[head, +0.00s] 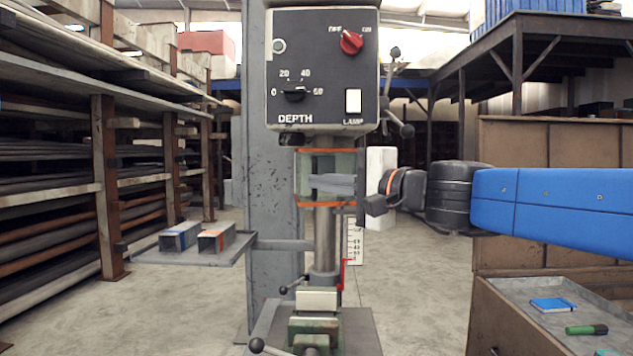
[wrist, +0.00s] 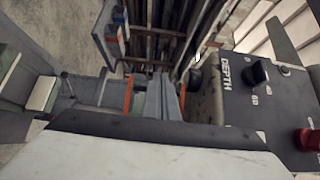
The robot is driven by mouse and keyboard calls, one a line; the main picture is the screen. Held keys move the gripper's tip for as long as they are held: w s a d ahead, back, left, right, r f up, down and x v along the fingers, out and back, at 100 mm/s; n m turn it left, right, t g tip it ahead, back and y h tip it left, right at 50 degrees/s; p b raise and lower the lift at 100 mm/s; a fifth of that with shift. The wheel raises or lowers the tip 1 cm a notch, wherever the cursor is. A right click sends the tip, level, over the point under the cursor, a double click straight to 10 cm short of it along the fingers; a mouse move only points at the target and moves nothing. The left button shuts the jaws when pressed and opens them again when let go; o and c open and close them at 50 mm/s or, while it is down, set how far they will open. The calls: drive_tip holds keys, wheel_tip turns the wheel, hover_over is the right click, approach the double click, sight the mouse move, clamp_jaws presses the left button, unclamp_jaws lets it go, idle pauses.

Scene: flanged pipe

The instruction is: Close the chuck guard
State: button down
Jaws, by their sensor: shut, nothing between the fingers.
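The chuck guard (head: 304,172) is a clear, greenish panel with orange top and bottom edges. It hangs under the drill press head, around the chuck area; the chuck itself is mostly hidden. In the wrist view the guard (wrist: 138,103) shows its orange edges on both sides of my fingers. My gripper (head: 314,182) comes in from the right, its grey fingers shut and empty, lying across the guard's height between the orange edges. The fingers also show in the wrist view (wrist: 165,85). I cannot tell whether they touch the panel or whether the guard is fully closed.
The drill press head (head: 322,70) with knobs is just above, its feed handle (head: 398,115) at right. A vise (head: 316,325) sits below. A side tray (head: 190,256) with two blocks juts left. A drawer cabinet (head: 545,310) stands at right. Open floor lies between.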

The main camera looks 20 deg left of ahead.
drive_tip(key=s+d, duration=0.4)
drive_tip(key=s, duration=0.2)
drive_tip(key=w+d+n+g+y, duration=0.1)
drive_tip(key=w+d+n+g, duration=0.4)
drive_tip(key=w+d, duration=0.55)
drive_tip(key=m, duration=0.1)
approach(313, 199)
drive_tip(key=w+a+r, duration=0.1)
drive_tip(key=a+r, duration=0.3)
drive_tip(key=a, duration=0.1)
drive_tip(key=shift+w+a+r+g, duration=0.15)
drive_tip(key=shift+a+r+g, duration=0.1)
drive_tip(key=shift+a+g, duration=0.05)
drive_tip(key=a, duration=0.4)
drive_tip(key=shift+a, duration=0.25)
drive_tip(key=shift+w+d, duration=0.1)
drive_tip(key=shift+r, duration=0.1)
